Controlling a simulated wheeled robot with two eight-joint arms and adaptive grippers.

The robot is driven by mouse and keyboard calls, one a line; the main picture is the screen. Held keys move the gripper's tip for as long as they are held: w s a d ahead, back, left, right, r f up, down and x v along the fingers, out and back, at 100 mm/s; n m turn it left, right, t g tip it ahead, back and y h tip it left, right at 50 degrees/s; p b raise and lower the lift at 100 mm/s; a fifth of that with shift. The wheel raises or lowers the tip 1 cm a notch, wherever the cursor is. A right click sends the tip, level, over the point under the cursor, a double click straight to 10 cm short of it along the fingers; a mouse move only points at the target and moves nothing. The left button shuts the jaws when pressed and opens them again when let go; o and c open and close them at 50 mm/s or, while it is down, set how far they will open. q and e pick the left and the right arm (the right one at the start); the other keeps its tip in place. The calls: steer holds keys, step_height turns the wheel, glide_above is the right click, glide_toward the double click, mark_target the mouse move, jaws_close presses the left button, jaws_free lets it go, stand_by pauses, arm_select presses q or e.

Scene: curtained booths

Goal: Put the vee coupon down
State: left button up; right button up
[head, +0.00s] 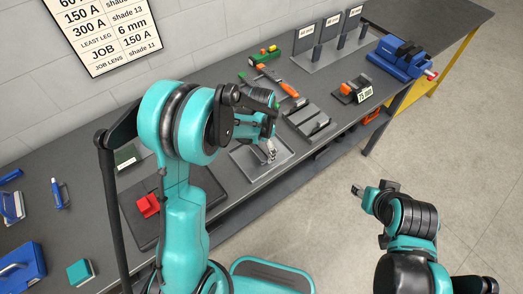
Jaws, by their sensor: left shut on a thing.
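My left gripper (267,153) reaches down over a shallow grey metal tray (248,172) on the bench. It is shut on a small grey piece, taken as the vee coupon. The piece is too small and too covered by the fingers to make out its shape, and I cannot tell whether it touches the tray. My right gripper (357,190) is off the bench, over the open floor at the right. It shows small and nearly edge-on, so its opening is unclear.
A dark block with grey bars (310,121) lies right of the tray. Behind are an orange-handled tool (287,88) and labelled upright plates (328,40). A blue vise (402,57) stands far right. A red piece (148,206) sits left of my arm.

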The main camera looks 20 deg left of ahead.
arm_select(q)
steer(key=shift+f, duration=0.35)
steer(key=shift+f, duration=0.15)
steer(key=o, duration=1.4)
